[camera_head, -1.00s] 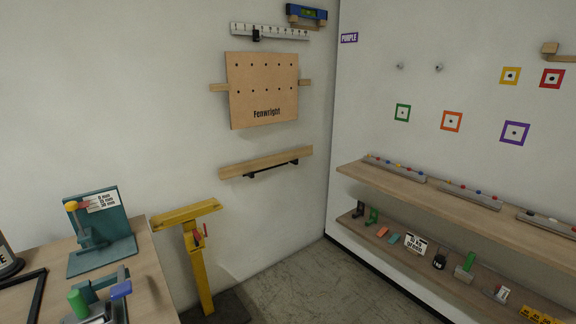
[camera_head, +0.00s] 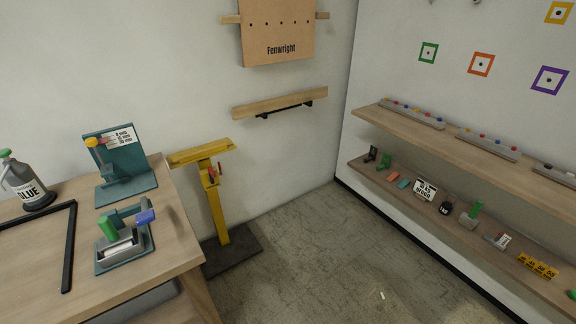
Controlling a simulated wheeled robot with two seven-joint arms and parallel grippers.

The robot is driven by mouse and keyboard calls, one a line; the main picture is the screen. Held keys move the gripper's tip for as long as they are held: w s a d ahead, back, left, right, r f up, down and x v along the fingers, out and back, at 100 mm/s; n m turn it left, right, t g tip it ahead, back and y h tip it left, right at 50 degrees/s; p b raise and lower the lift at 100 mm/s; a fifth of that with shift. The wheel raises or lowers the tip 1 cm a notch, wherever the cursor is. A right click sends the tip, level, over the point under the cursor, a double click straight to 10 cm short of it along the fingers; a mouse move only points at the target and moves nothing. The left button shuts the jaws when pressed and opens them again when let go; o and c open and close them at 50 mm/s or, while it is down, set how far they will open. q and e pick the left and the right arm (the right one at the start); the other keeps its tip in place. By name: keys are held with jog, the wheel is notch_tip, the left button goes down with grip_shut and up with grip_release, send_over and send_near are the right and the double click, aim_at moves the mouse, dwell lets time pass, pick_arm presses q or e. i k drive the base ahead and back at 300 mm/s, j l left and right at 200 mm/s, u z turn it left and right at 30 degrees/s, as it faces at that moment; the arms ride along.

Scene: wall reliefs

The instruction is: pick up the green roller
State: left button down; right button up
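A green cylinder (camera_head: 107,228), which looks like the green roller or its handle, stands upright at a grey tray (camera_head: 126,257) on the wooden table at the lower left. A pale bar lies in the tray beside it. How the green part joins the tray or the bar is too small to tell. Neither of my grippers is in view.
A teal stand (camera_head: 128,163) and a glue bottle (camera_head: 27,184) stand on the table (camera_head: 30,270) near a black frame (camera_head: 68,250). A blue-ended tool (camera_head: 145,216) is beside the tray. A yellow post (camera_head: 216,205) stands right of the table. Shelves (camera_head: 480,165) line the right wall; the floor between is open.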

aim_at(113, 238)
jog(key=u, duration=1.05)
